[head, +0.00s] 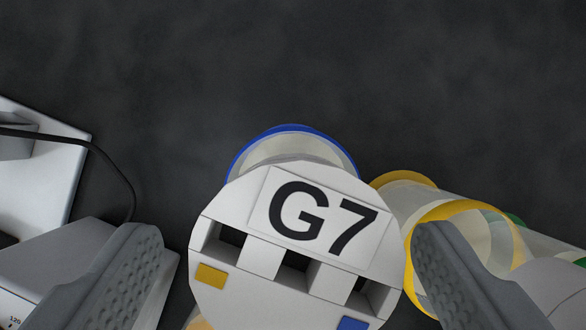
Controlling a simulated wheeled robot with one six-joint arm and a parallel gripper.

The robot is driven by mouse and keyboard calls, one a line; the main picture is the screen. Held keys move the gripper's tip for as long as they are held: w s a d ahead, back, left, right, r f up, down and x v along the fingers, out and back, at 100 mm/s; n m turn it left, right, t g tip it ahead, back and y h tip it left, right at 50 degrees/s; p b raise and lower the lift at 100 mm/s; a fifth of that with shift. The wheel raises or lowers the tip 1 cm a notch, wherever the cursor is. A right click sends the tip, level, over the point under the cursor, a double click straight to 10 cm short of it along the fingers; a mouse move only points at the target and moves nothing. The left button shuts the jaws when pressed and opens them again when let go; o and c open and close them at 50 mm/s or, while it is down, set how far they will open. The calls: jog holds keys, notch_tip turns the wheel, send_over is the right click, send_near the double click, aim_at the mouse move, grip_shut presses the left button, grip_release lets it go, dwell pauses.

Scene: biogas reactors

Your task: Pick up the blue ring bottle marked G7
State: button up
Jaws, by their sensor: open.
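The bottle marked G7 (215,250) stands below my gripper, seen from above. Its round white top carries a black G7 label, square openings, and small yellow and blue patches. A blue ring (295,129) shows behind the top, at the bottle's far side. My gripper (285,262) is open, with one grey finger on each side of the white top.
Close on the right are clear vessels with yellow rings (404,178), one behind the right finger, and a green-ringed one beyond. A white device (50,165) with a black cable (115,170) stands at the left. The dark surface beyond is clear.

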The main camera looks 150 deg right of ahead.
jog(key=x, duration=0.4)
jog(key=shift+w+d+f, duration=0.1)
jog(key=shift+w+f, duration=0.05)
jog(key=shift+f, duration=0.25)
grip_shut()
